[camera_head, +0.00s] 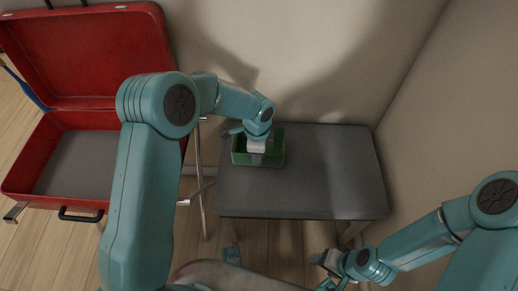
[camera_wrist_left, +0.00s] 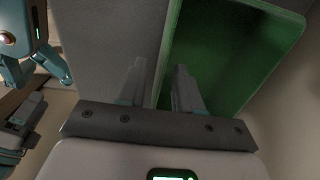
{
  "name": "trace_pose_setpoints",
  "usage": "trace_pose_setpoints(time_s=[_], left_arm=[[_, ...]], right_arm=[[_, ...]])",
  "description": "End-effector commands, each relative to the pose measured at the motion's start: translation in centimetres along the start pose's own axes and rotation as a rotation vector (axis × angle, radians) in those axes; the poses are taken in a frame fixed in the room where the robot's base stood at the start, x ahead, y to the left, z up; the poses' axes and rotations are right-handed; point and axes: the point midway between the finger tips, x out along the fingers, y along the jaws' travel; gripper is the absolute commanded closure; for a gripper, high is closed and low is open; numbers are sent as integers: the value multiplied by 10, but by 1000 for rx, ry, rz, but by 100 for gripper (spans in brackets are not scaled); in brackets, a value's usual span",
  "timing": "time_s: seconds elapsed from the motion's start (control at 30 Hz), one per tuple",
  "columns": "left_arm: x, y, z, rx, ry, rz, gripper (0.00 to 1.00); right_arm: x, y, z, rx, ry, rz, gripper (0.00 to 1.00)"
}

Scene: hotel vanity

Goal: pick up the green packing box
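The green packing box (camera_head: 273,159) is an open-topped box on the left part of a grey bench. My left gripper (camera_head: 255,155) reaches down over the box's left side and hides part of it. In the left wrist view my left gripper (camera_wrist_left: 158,85) is open, its fingers apart. One finger is over the green interior of the box (camera_wrist_left: 225,50), the other outside, with the box's wall edge between them. I cannot tell whether either finger touches the wall. My right gripper (camera_head: 322,268) is low at the front, away from the box; its fingers are too small to read.
The grey bench (camera_head: 325,175) is bare right of the box. An open red suitcase (camera_head: 90,60) stands on a rack at left. Walls (camera_head: 310,60) close off the back and right. Wooden floor (camera_head: 270,245) shows in front.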

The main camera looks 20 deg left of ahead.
Motion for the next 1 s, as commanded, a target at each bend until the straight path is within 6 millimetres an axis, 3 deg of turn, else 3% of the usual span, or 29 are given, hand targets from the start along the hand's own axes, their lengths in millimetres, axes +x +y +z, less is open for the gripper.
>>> trace_pose_setpoints(time_s=[0.1,0.37,0.47,0.5,0.83,1.0], left_arm=[[23,0,0,0,-1,2,66],[26,-2,0,-1,0,0,66],[26,-2,0,-1,0,0,98],[26,-2,0,-1,0,0,100],[23,-2,0,0,0,-1,100],[-2,-3,-1,-1,1,-5,100]], right_arm=[[9,3,0,0,0,0,35],[8,3,0,0,0,0,35],[8,3,0,0,0,0,35],[8,3,0,0,0,0,35],[7,3,0,0,0,0,35],[-1,0,0,0,0,0,35]])
